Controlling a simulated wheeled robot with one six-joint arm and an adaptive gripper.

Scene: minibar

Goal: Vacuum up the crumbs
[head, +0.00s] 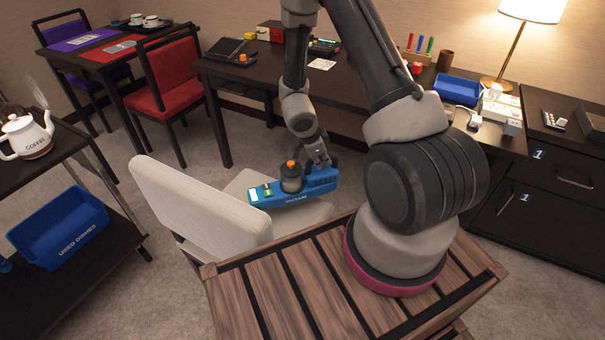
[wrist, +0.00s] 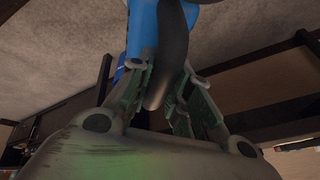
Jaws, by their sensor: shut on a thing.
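A blue handheld vacuum (head: 322,181) with the word VACUUM on its side is held in the air over the seat of a cream chair (head: 180,205). It has a dark round part with an orange top, and its pale front end points left. My gripper (head: 318,162) is shut on its dark handle from above. In the wrist view my gripper (wrist: 160,100) has its fingers on both sides of the dark handle, with the blue body (wrist: 142,30) beyond. I cannot make out crumbs in either view; the chair back and the vacuum hide part of the seat.
A long dark desk (head: 265,85) stands behind, with a blue tray (head: 457,89), a lamp (head: 515,50) and small items. At left, a cart carries a coffee pot (head: 27,134) and a blue used-dishes bin (head: 60,228). A red chair (head: 172,75) stands farther back. Carpet lies between.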

